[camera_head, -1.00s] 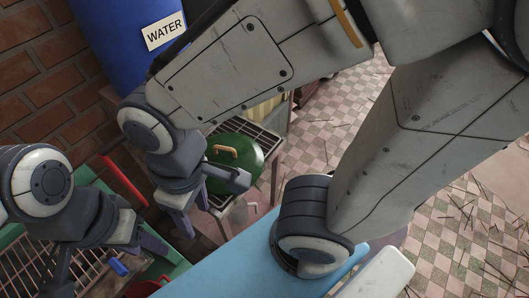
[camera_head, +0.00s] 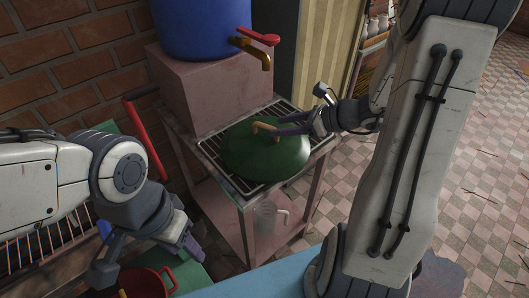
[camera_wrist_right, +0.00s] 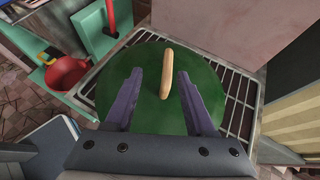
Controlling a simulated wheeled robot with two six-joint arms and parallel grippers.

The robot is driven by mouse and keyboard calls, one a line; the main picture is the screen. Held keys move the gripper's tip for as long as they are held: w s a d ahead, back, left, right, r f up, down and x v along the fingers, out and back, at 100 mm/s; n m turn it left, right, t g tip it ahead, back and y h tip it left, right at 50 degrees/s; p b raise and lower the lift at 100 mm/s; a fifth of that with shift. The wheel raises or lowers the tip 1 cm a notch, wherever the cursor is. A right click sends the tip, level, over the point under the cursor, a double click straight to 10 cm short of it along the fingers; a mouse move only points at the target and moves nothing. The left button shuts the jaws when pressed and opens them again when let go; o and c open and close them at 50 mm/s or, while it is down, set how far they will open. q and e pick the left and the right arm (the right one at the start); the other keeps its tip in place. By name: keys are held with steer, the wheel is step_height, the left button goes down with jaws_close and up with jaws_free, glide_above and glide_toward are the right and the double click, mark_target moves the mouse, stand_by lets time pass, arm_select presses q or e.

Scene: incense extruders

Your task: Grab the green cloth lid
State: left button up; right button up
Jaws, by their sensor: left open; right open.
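The green lid (camera_head: 265,158) is a round dome with a tan bar handle (camera_head: 266,130) on top. It rests on the wire rack (camera_head: 218,150) of a small metal stand. My right gripper (camera_head: 284,124) is open at the handle, coming from the right. In the right wrist view the green lid (camera_wrist_right: 145,105) fills the middle, and the handle (camera_wrist_right: 167,73) shows between and just beyond the open fingertips (camera_wrist_right: 158,82). I cannot tell whether they touch it. My left gripper (camera_head: 150,258) is open and empty at the lower left, away from the lid.
A blue barrel (camera_head: 200,25) with a brass tap (camera_head: 256,55) stands on a pink block (camera_head: 215,90) behind the lid. A red pot (camera_head: 148,283) sits below my left gripper. A clear jug (camera_head: 266,217) stands on the lower shelf. Checkered floor lies right.

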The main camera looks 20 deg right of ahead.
mark_target(262, 127)
steer(key=shift+w+d+f+m, duration=0.3)
steer(key=shift+d+f, duration=0.1)
steer(key=x, duration=0.9)
steer(key=shift+w+a+f, duration=0.1)
steer(key=shift+w+a, duration=0.05)
steer(key=shift+w, duration=0.25)
jaws_close()
